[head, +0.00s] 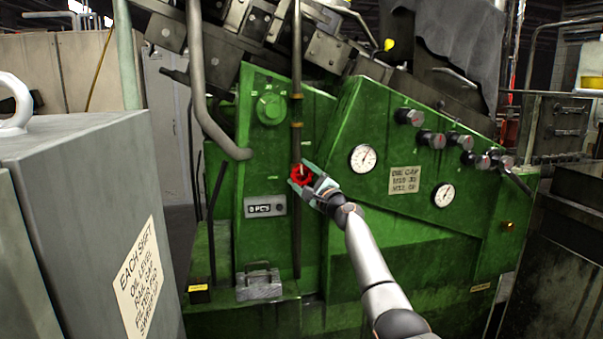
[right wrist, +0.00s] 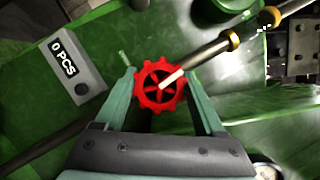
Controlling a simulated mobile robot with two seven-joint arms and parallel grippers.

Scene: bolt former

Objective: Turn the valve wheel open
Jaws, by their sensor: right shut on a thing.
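The valve wheel (head: 300,175) is small, red and scalloped, on a vertical pipe at the front of the green machine. In the right wrist view the red wheel (right wrist: 161,85) shows its spokes and a pale stem at its centre. My right gripper (head: 302,174) is at the wheel, with one finger on each side of its rim. In the right wrist view the fingers of the right gripper (right wrist: 164,92) are shut on the wheel. Part of the wheel is hidden behind the gripper in the head view. My left gripper is not in view.
The green machine (head: 400,215) carries gauges (head: 363,158) and several knobs (head: 432,139) right of the wheel. A "0 PCS" counter (head: 265,206) is to the lower left. A grey cabinet (head: 90,180) fills the left foreground. A metal box (head: 259,284) sits on the machine's lower ledge.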

